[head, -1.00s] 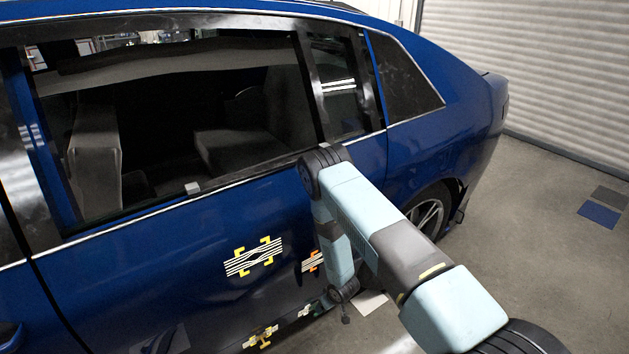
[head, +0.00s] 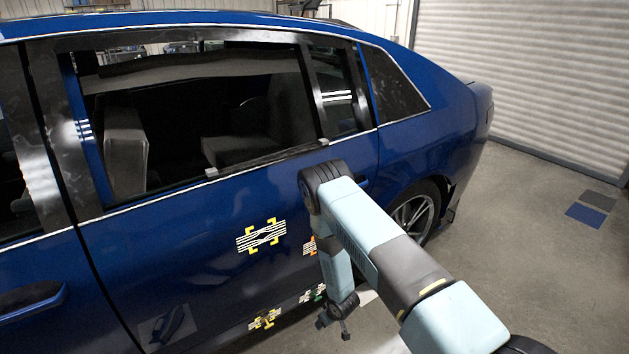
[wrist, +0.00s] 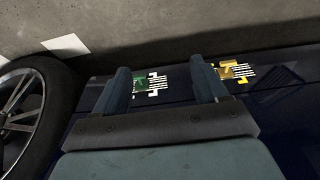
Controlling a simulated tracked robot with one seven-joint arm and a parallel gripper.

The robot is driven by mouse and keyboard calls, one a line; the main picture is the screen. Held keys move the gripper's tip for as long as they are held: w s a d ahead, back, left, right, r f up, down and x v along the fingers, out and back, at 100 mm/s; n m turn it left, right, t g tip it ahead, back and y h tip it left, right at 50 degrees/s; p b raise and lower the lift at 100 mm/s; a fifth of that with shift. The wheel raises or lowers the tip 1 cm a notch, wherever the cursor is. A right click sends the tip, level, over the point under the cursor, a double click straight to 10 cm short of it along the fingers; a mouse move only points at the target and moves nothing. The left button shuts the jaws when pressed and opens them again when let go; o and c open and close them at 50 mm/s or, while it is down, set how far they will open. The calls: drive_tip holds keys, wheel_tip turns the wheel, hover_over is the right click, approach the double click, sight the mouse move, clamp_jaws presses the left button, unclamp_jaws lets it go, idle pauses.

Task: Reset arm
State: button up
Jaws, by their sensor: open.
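My arm reaches out from the lower right of the head view, bends at an elbow near the rear door and hangs down beside the car. My gripper (head: 335,322) is at its lower end, apart from the blue car (head: 190,250) as far as I can tell. In the wrist view my gripper (wrist: 164,88) is open, with its two fingers spread and nothing between them. Past the fingers, a green-marked striped patch (wrist: 150,85) and a yellow-marked striped patch (wrist: 236,71) lie on the car's side.
A larger yellow-cornered striped patch (head: 262,236) is on the rear door, left of my arm. The rear wheel (head: 415,214) is close behind the arm. Open floor (head: 530,240) lies to the right, with a blue floor tile (head: 585,214) and a shutter door (head: 540,80).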

drive_tip(key=w+d+r+m+t+h, duration=0.15)
drive_tip(key=w+r, duration=0.35)
drive_tip(key=r, duration=0.8)
drive_tip(key=w+d+r+m, duration=0.15)
drive_tip(key=w+r, duration=0.35)
drive_tip(key=r, duration=0.8)
drive_tip(key=s+d+r, duration=0.1)
drive_tip(key=d+r, duration=0.2)
drive_tip(key=r, duration=0.9)
drive_tip(key=s+d+r, duration=0.1)
drive_tip(key=d+r, duration=0.2)
drive_tip(key=r, duration=0.8)
drive_tip(key=s+d+r+m, duration=0.1)
drive_tip(key=s+d+r, duration=0.3)
drive_tip(key=s+r, duration=0.55)
drive_tip(key=s+d+r+m, duration=0.25)
drive_tip(key=s+r, duration=0.45)
drive_tip(key=r, duration=0.5)
drive_tip(key=s+d+r, duration=0.1)
drive_tip(key=s+r, duration=0.2)
drive_tip(key=s, duration=0.7)
drive_tip(key=s+d+r, duration=0.2)
drive_tip(key=s+r, duration=0.1)
drive_tip(key=s, duration=0.7)
drive_tip(key=shift+s+r+h, duration=0.15)
drive_tip(key=shift+h, duration=0.3)
